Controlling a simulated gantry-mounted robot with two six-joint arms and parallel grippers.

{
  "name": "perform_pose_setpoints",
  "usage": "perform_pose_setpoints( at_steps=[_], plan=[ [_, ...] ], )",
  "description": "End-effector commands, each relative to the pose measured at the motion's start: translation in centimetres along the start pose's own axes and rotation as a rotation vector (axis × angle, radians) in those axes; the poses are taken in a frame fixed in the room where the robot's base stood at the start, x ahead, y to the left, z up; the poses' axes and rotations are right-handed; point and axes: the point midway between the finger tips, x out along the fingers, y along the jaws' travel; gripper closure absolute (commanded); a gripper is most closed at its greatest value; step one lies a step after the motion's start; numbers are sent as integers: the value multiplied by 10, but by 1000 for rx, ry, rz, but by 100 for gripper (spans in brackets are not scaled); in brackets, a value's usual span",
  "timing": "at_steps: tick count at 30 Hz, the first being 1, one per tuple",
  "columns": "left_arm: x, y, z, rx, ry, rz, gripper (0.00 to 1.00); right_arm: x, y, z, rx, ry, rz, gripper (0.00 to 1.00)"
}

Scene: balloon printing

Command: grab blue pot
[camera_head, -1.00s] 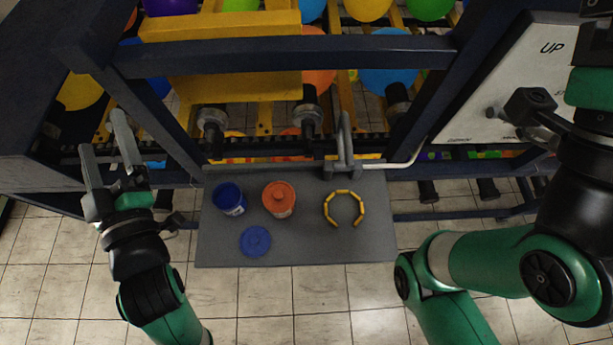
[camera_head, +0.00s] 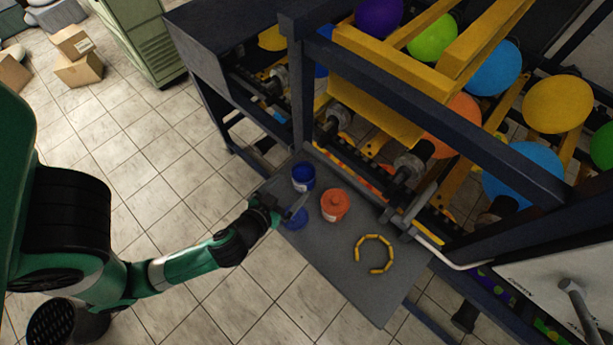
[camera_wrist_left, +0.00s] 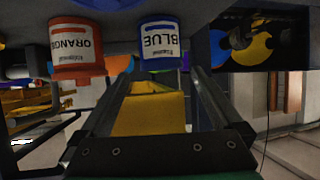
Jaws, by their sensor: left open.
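The blue pot (camera_head: 303,178) stands upright and open-topped on the grey shelf (camera_head: 345,283), near its left end. My left gripper (camera_head: 298,206) is just in front of it, over the blue lid (camera_head: 293,219), which it partly hides. In the left wrist view, the blue pot (camera_wrist_left: 158,48) appears upside down with its "BLUE" label facing me. It lies ahead, lined up between the open fingers of my left gripper (camera_wrist_left: 161,68). The jaws are empty, and I see no contact with the pot. My right gripper is not in view.
An orange pot (camera_head: 335,205) stands close to the right of the blue pot; it also shows in the left wrist view (camera_wrist_left: 77,50). A yellow segmented ring (camera_head: 374,254) lies farther right. The machine's dark frame (camera_head: 400,75) and rollers rise behind the shelf.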

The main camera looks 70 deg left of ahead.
Motion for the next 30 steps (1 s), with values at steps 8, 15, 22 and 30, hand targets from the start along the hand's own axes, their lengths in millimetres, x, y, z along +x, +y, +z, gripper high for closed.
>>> perform_pose_setpoints(
  at_steps=[8,15,22,30],
  plan=[
    [46,-2,-2,-6,2,-6,0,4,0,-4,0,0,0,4],
    [64,0,0,-1,1,-1,0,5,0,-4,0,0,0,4],
    [93,-3,1,-4,2,-3,0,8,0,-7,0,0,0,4],
    [116,-2,3,-1,1,1,0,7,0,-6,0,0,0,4]
  ],
)
